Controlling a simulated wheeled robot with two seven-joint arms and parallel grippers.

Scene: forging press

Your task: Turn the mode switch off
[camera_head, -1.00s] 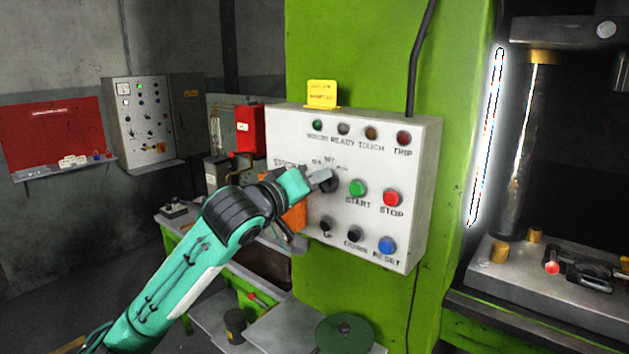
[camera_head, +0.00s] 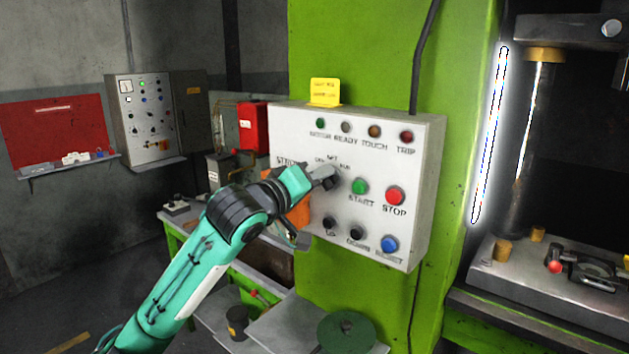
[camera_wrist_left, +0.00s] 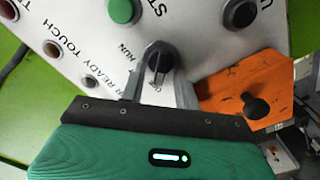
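The mode switch (camera_head: 332,180) is a black rotary knob on the white control panel (camera_head: 300,215), left of the green START button. In the left wrist view the switch (camera_wrist_left: 160,60) shows its dark handle, with OFF and RUN lettering close by. My left gripper (camera_head: 324,173) is at the switch, and its grey fingers partly cover the knob in the head view. In the left wrist view the two fingers (camera_wrist_left: 160,80) stand apart on either side of the handle, with panel showing between them. Whether either finger touches the knob is unclear. My right gripper is out of view.
The green START button (camera_head: 359,187) and red STOP button (camera_head: 395,196) are right of the switch. Black buttons and a blue RESET button (camera_head: 390,245) sit below. An orange plate (camera_wrist_left: 250,92) is near the gripper. The green press column (camera_head: 365,60) stands behind the panel.

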